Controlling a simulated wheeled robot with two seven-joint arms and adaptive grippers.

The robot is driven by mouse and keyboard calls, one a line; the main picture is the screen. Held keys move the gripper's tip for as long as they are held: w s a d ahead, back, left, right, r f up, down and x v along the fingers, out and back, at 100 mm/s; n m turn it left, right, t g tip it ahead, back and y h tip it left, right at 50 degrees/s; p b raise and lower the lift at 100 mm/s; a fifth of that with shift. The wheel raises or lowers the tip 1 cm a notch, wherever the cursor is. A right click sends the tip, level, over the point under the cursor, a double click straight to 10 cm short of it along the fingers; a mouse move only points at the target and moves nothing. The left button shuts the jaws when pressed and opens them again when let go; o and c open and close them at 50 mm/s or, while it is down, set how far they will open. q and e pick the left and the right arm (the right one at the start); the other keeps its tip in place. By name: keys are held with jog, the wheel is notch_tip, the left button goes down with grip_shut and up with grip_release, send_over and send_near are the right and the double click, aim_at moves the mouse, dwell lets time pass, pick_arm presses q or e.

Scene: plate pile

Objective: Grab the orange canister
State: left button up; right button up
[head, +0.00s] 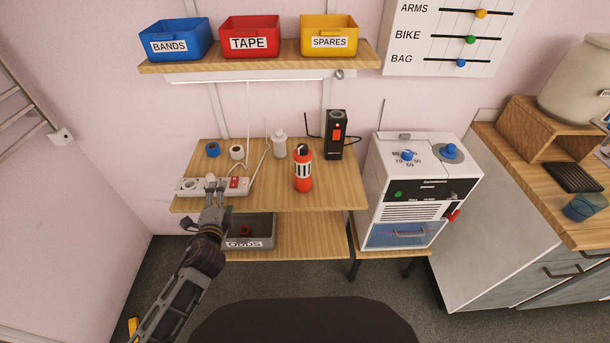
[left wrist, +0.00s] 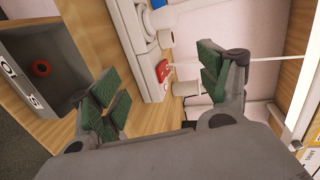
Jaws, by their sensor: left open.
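The orange canister (head: 303,172) stands upright on the upper wooden shelf of the small bench in the head view. It has a black top and a pale label with dark stripes. My left gripper (head: 214,190) is over the front left of that shelf, in front of the white power strip and left of the canister, apart from it. In the left wrist view the left gripper (left wrist: 165,80) is open, with its green-padded fingers wide apart and nothing between them. The canister is not clearly visible in that view. My right gripper is in neither view.
A power strip (head: 190,187), tape rolls (head: 237,152), a white bottle (head: 280,144) and a black device (head: 336,135) share the shelf (head: 340,190). The ODDS bin (head: 262,230) sits below. A white machine (head: 415,185) stands right. Bins on a wall shelf (head: 260,64) hang above.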

pick_arm(q)
jog(key=d+r+m+t+h, duration=0.3)
jog(key=d+r+m, duration=0.35)
jog(key=r, duration=0.45)
jog(key=d+f+m+g+h, duration=0.1)
jog(key=d+m+h, duration=0.3)
jog(key=m, duration=0.6)
jog(key=d+f+m+g+h, duration=0.2)
jog(key=d+m+g+h, duration=0.2)
jog(key=m, duration=0.7)
jog(key=d+h, duration=0.1)
jog(key=h, duration=0.1)
jog(key=shift+s+f+h, duration=0.2)
jog(key=shift+f+h, duration=0.05)
jog(key=shift+h, duration=0.05)
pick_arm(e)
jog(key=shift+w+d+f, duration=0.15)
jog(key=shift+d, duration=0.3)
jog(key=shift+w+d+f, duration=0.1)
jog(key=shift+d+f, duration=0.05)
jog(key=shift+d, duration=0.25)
pick_arm(q)
jog(key=shift+w+d, duration=0.1)
jog(key=shift+d, duration=0.05)
